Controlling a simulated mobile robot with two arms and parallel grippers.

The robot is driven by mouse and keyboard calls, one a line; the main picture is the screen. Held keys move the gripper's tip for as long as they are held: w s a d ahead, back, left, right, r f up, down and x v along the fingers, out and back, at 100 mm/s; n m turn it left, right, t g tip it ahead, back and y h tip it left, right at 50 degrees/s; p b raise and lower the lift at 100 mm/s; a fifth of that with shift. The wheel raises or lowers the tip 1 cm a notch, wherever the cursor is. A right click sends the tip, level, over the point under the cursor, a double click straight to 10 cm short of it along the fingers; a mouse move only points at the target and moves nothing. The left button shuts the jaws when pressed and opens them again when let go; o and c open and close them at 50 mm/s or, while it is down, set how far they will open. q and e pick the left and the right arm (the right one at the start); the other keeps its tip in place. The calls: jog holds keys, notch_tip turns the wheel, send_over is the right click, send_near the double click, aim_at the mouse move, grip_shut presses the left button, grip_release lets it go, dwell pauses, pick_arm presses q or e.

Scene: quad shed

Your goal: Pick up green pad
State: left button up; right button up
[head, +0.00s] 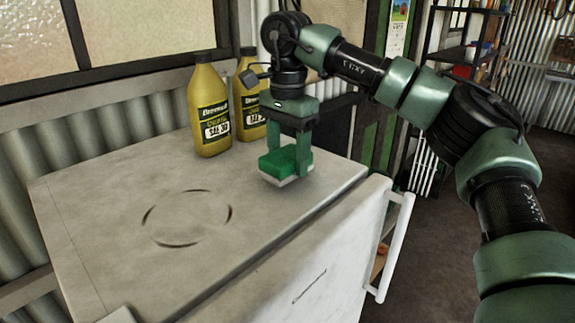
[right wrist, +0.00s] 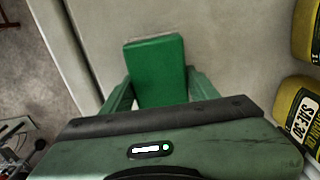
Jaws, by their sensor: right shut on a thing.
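The green pad (head: 278,163) is a small block with a pale underside, at the right part of the white cabinet top (head: 110,190). My right gripper (head: 288,165) points down over it, with its fingers on either side, shut on the pad. In the right wrist view the green pad (right wrist: 157,70) lies between the two green fingers (right wrist: 160,95). I cannot tell whether the pad touches the top or is slightly above it. My left gripper is not in view.
Two yellow oil bottles (head: 209,106) (head: 250,95) stand at the back of the top, close behind my right gripper. A white door handle (head: 396,245) sticks out at the right.

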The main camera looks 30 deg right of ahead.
aim_at(287, 154)
notch_tip(287, 154, up, 7)
jog(key=shift+f, duration=0.2)
notch_tip(287, 154, up, 12)
jog(key=p, duration=0.5)
jog(key=shift+f, duration=0.2)
jog(key=o, duration=0.6)
jog(key=c, duration=0.4)
jog(key=shift+o, duration=0.2)
jog(key=shift+f, duration=0.1)
